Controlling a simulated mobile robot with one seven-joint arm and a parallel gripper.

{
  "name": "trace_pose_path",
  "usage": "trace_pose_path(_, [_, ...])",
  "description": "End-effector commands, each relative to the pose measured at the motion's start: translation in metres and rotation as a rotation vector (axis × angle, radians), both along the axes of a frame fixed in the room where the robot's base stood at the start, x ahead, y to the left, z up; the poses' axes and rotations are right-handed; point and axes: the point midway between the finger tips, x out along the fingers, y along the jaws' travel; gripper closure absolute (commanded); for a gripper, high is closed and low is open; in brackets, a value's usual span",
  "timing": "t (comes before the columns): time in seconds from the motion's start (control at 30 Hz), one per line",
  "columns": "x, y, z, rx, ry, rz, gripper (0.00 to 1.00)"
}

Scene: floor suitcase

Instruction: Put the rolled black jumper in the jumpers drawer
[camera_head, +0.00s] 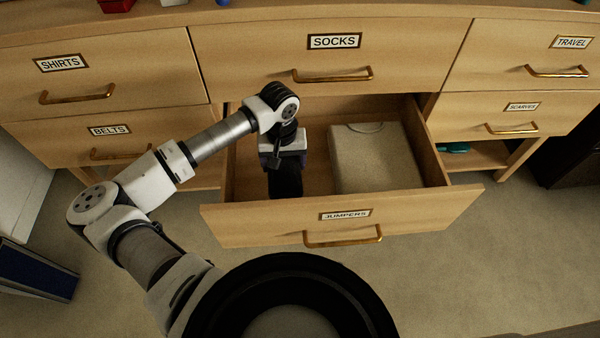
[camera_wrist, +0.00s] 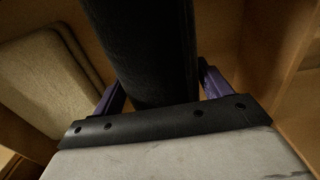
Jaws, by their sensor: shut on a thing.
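The jumpers drawer (camera_head: 250,222) is pulled open below the socks drawer, its label on the front. My gripper (camera_head: 287,165) is inside the drawer's outline, over its left part, pointing down. It is shut on the rolled black jumper (camera_head: 286,183), a dark roll below the fingers. In the wrist view the jumper (camera_wrist: 150,45) runs between the two purple fingers (camera_wrist: 160,88). Whether the jumper touches the drawer floor is hard to tell.
A beige folded item or box (camera_head: 375,160) fills the right part of the drawer; it also shows in the wrist view (camera_wrist: 45,80). The closed socks drawer (camera_head: 420,45) is just behind. A closed belts drawer (camera_head: 60,135) is at left and a scarves drawer (camera_head: 560,108) at right.

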Motion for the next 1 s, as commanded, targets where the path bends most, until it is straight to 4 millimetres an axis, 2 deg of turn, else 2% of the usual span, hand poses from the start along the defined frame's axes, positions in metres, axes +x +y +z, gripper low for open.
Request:
trace_pose_path(0.1, [0.0, 0.0, -0.019, -0.002, 0.001, 0.002, 0.57])
trace_pose_path(0.27, [0.0, 0.0, -0.031, -0.001, 0.0, 0.002, 0.57])
trace_pose_path(0.5, [0.0, 0.0, -0.062, -0.003, 0.001, 0.003, 0.57])
trace_pose_path(0.9, [0.001, 0.0, -0.069, 0.0, -0.002, 0.001, 0.57])
trace_pose_path(0.93, [0.0, 0.0, -0.069, 0.0, -0.001, 0.001, 0.22])
trace_pose_path(1.0, [0.0, 0.0, -0.068, 0.0, -0.001, 0.001, 0.13])
